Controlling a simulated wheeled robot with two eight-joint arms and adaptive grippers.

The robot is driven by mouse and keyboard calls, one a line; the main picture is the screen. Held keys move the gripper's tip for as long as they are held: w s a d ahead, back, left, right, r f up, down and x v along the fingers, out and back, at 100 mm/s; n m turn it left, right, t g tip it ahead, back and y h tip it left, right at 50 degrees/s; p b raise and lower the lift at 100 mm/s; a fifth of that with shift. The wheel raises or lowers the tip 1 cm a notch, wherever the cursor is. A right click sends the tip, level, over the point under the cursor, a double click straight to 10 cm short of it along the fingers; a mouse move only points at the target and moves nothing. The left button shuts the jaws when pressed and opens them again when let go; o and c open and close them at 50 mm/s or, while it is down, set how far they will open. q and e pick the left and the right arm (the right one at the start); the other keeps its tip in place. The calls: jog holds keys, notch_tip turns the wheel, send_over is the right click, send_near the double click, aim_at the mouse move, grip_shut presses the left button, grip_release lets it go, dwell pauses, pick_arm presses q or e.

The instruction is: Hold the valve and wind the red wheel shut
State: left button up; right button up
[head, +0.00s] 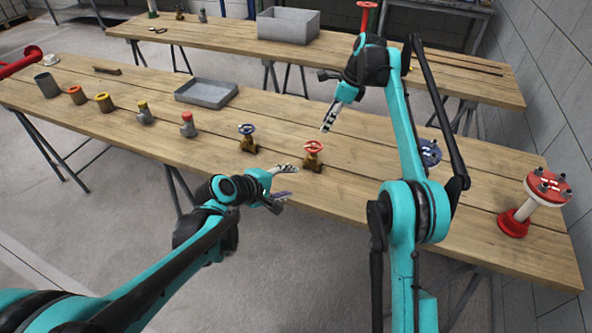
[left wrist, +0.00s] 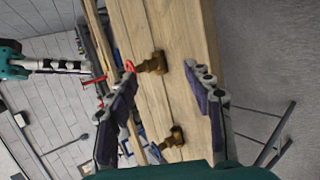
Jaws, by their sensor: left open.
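The brass valve (head: 312,166) with the red wheel (head: 313,148) stands upright near the front edge of the table, right of centre. In the left wrist view the brass body (left wrist: 152,64) and part of the red wheel (left wrist: 129,67) show between the fingers, farther off. My left gripper (head: 283,181) is open and empty, just left of this valve and apart from it. My right gripper (head: 328,124) hangs above and behind the valve, pointing down, not touching it. It also shows in the left wrist view (left wrist: 82,67). Its fingers overlap, so I cannot tell their opening.
A valve with a blue wheel (head: 247,130) stands left of the red one. Several pipe fittings and a grey tray (head: 206,93) lie farther left. A blue flanged part (head: 429,152) and a red-and-white flanged pipe (head: 527,208) stand right. A second table (head: 220,38) is behind.

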pick_arm(q)
jog(key=w+d+f+n+t+h, duration=0.2)
jog(key=w+f+n+h, duration=0.1)
jog(key=w+n, duration=0.5)
jog(key=n+t+h, duration=0.2)
jog(key=n, duration=0.4)
send_near(313, 159)
jog(key=shift+w+d+f, duration=0.15)
jog(key=shift+w+d, duration=0.25)
jog(key=shift+w, duration=0.2)
jog(key=shift+w+d+f, duration=0.15)
jog(key=shift+w+d, duration=0.2)
jog(key=shift+w, duration=0.3)
jog(key=shift+w+a+f+n+t, duration=0.15)
jog(key=shift+f+n+t, duration=0.2)
jog(key=shift+n, duration=0.35)
jog(key=x, duration=1.2)
jog(key=shift+f, duration=0.15)
grip_shut()
